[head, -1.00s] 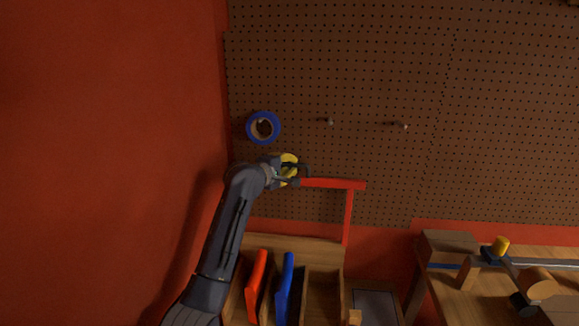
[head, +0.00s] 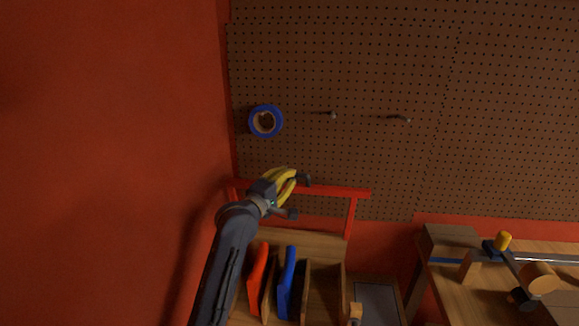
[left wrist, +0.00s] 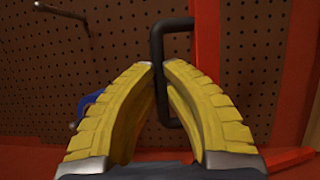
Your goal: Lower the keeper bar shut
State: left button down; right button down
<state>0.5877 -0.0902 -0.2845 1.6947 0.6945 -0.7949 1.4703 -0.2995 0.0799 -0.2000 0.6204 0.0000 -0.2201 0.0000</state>
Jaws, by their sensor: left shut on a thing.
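The red keeper bar (head: 335,192) runs across above the wooden rack, with a red leg (head: 350,217) going down near its right end. A dark bracket-shaped handle shows by the bar in the left wrist view (left wrist: 157,45). My left gripper (head: 291,174), with yellow ribbed fingers, is shut on this handle; the fingertips (left wrist: 159,68) meet around its upright part. The arm and fingers hide part of the bar in the head view. My right gripper is out of view.
Below the bar, a wooden rack (head: 343,290) holds a red piece (head: 257,275) and a blue piece (head: 286,280) upright between dividers. A blue tape roll (head: 266,121) hangs on the pegboard (head: 340,60). A workbench (head: 450,295) with tools stands at right.

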pick_arm(q)
jog(key=s+a+f+m+t+h, duration=0.1)
jog(key=s+f, duration=0.3)
jog(key=s, duration=0.5)
jog(key=shift+a+f+t+h, duration=0.2)
jog(key=shift+f+t+h, duration=0.1)
jog(key=shift+f, duration=0.1)
jog(key=c, duration=1.6)
grip_release()
jog(key=shift+w, duration=0.1)
jog(key=shift+c, duration=0.2)
jog(key=shift+o, duration=1.2)
jog(key=shift+a, duration=0.1)
notch_tip(320, 180, up, 10)
jog(key=shift+r, duration=0.1)
